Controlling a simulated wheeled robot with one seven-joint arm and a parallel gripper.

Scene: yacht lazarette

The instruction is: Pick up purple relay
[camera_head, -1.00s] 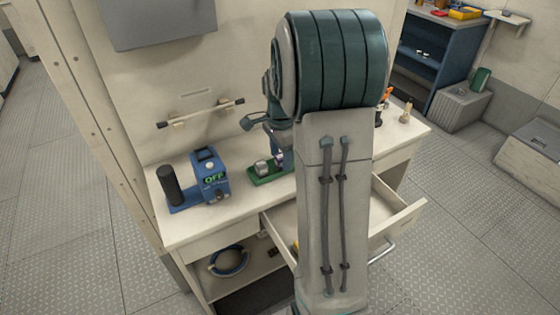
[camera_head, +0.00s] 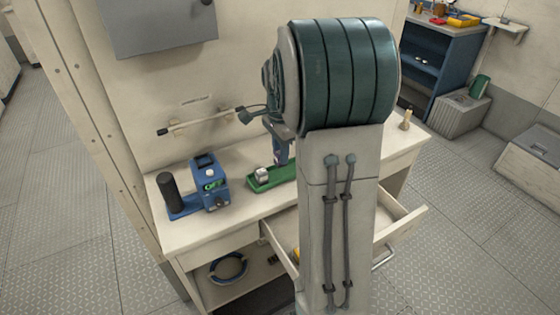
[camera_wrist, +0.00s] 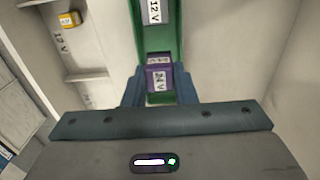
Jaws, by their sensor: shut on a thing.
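The purple relay (camera_wrist: 159,77), labelled 24 V, sits between the two fingers of my gripper (camera_wrist: 159,92) in the wrist view. The fingers are shut on its sides. Behind it is the green tray (camera_wrist: 174,45); I cannot tell whether the relay still touches it. In the head view my gripper (camera_head: 281,153) is partly visible above the green tray (camera_head: 256,186) on the counter. There my arm hides the relay and the tray's right part.
A pale 12 V relay (camera_wrist: 153,11) is in the tray. A blue device (camera_head: 209,184) stands left on the counter (camera_head: 195,233). The open drawer (camera_head: 405,226) juts out below; a yellow relay (camera_wrist: 69,19) lies in a compartment labelled 12 V.

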